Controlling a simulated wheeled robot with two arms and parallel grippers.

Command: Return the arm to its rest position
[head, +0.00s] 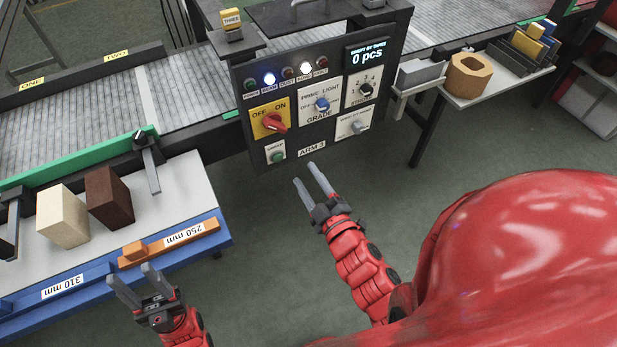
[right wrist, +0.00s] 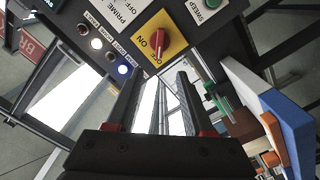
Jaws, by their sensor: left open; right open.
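My right gripper (head: 305,173) is open and empty in the head view, just below the control panel (head: 318,95). Its two fingers (right wrist: 157,88) stand apart in the right wrist view, with nothing between them. My left gripper (head: 132,276) is open and empty at the lower left, by the front edge of the blue-edged bench (head: 215,222). The panel's red rotary switch (head: 274,122) on its yellow plate also shows in the right wrist view (right wrist: 159,42). The panel display reads 0 pcs.
A conveyor (head: 190,85) runs behind. A side table at right holds a tan hollow octagonal block (head: 468,75). Floor between is clear.

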